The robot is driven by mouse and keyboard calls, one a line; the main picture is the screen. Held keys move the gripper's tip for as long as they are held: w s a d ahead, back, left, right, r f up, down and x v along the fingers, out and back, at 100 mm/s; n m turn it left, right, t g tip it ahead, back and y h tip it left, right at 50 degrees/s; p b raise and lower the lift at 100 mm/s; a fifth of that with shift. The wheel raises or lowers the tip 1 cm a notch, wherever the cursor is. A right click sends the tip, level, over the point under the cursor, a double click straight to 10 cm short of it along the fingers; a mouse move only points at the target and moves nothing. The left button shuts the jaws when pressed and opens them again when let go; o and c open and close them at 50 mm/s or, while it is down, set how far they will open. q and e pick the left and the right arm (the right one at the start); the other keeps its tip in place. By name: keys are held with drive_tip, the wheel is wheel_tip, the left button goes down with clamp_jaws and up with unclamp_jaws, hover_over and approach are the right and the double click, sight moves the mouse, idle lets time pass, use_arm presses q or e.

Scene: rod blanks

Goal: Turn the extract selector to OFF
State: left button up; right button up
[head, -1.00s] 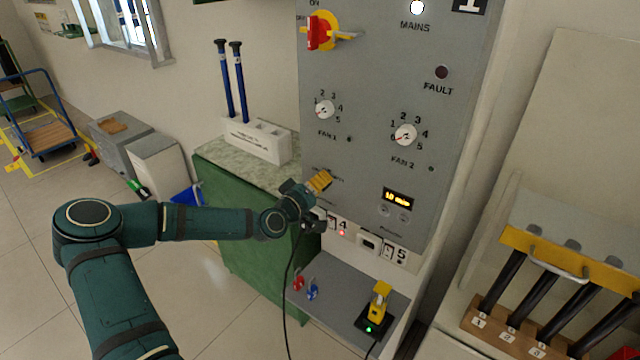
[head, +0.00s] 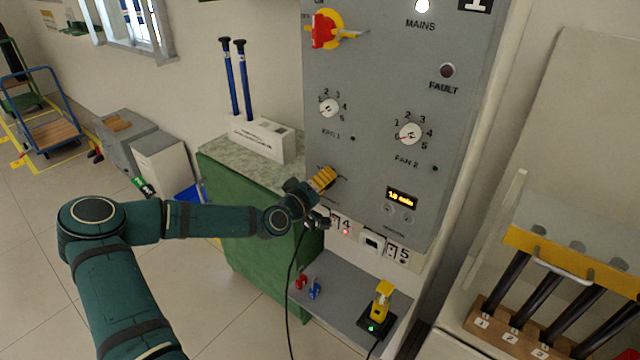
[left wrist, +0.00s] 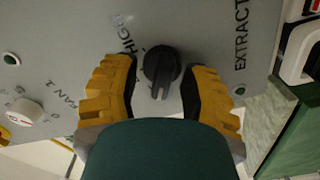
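The extract selector is a round black knob with a raised grip bar (left wrist: 161,72) on the grey panel in the left wrist view. The word EXTRACT (left wrist: 241,35) is printed to its right and HIGH (left wrist: 126,33) to its upper left; other lettering by the knob is partly hidden. My left gripper (left wrist: 160,84) has its yellow fingers on either side of the knob, open, with a gap showing at least on the right. In the head view the left gripper (head: 323,180) is at the lower left of the panel and hides the selector. My right gripper is not in view.
The FAN 1 knob (head: 329,108) and FAN 2 knob (head: 409,133) sit above on the panel, with a red and yellow main switch (head: 325,31) higher. A lit display (head: 401,197) is to the right. A green cabinet (head: 245,215) stands left of the panel.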

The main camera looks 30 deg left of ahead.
use_arm(q)
drive_tip(key=s, duration=1.1)
drive_tip(key=shift+s+a, duration=0.4)
drive_tip(key=d+f+m+g+h, duration=0.2)
drive_tip(key=d+f+g+h, duration=0.15)
drive_tip(key=d+f, duration=0.55)
drive_tip(key=d+f+m+g+h, duration=0.2)
drive_tip(key=d+f+g, duration=0.25)
drive_tip(key=d, duration=0.75)
drive_tip(key=s+d+f+m+g+y, duration=0.1)
drive_tip(key=s+d+f+m+g, duration=0.1)
drive_tip(key=s+d+f+g, duration=0.2)
drive_tip(key=s+d+f+m+g+y, duration=0.2)
drive_tip(key=s+f, duration=0.4)
drive_tip(key=s, duration=0.4)
drive_tip(key=shift+s+d+m+g, duration=0.2)
drive_tip(key=shift+d+m+g, duration=0.5)
drive_tip(key=shift+d+g, duration=0.35)
